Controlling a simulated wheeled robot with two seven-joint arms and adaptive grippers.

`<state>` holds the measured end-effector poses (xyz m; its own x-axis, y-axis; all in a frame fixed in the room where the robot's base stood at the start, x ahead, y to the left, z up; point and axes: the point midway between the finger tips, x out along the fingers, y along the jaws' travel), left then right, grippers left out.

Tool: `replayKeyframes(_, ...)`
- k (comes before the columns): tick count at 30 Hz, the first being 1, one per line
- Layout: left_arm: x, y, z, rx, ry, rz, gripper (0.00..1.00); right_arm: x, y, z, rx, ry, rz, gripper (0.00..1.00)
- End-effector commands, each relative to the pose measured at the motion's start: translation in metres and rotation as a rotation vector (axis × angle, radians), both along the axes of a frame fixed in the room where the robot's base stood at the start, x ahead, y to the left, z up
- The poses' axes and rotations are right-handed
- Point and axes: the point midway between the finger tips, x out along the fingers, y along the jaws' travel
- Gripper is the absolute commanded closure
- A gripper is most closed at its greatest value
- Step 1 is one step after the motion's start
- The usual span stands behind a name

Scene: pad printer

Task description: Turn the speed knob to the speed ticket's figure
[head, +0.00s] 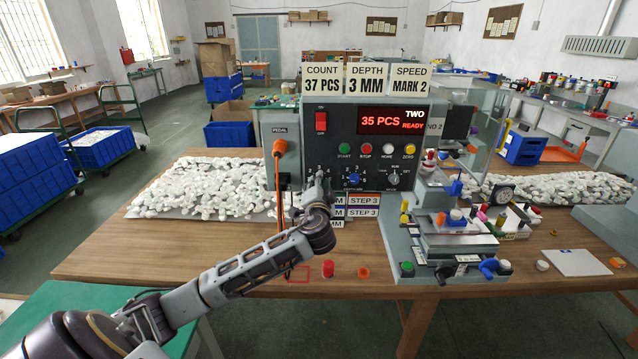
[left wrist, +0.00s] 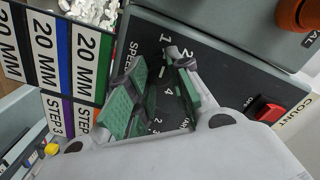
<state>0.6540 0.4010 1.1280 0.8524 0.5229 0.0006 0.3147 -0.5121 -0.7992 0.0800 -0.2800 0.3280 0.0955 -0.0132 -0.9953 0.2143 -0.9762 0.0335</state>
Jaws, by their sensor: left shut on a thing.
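The speed ticket (head: 411,80) on top of the machine reads "SPEED MARK 2". My left gripper (head: 322,183) is at the left part of the grey control panel (head: 340,140), left of the blue knob. In the left wrist view its green-padded fingers (left wrist: 164,80) are closed in at the dial lettered "SPEED", shut on the speed knob. The knob itself is mostly hidden by the fingers, and its pointer cannot be read. Figures 1, 2 and 4 show around the fingers. My right gripper is not in view.
A blue knob (head: 354,180) and a grey knob (head: 393,179) sit right of my gripper. The orange plug (head: 280,148) and its cable hang at left. Step cards (head: 364,201) are below. The display (head: 392,121) reads "35 PCS READY". A red switch (left wrist: 271,110) shows in the wrist view.

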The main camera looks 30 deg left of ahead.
Motion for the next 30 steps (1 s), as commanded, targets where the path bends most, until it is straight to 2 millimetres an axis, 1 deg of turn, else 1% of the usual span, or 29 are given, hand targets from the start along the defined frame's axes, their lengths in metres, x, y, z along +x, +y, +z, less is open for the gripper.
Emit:
replayKeyframes(5, 0.0, 0.0, 0.001, 0.094, 0.062, 0.0, 1.0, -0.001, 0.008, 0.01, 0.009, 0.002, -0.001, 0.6)
replayKeyframes(10, 0.0, -0.001, 0.001, 0.21, 0.133, -0.001, 1.0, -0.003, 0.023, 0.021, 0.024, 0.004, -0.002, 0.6)
replayKeyframes(13, 0.0, -0.001, 0.001, 0.283, 0.179, -0.001, 1.0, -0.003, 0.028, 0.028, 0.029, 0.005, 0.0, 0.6)
replayKeyframes(17, 0.0, -0.001, 0.001, 0.378, 0.238, -0.001, 1.0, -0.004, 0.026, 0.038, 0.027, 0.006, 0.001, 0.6)
replayKeyframes(21, 0.0, -0.001, 0.001, 0.471, 0.293, -0.002, 1.0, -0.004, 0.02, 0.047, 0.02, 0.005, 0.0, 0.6)
replayKeyframes(30, 0.0, -0.001, 0.0, 0.604, 0.374, -0.001, 1.0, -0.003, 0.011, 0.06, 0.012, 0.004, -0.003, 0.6)
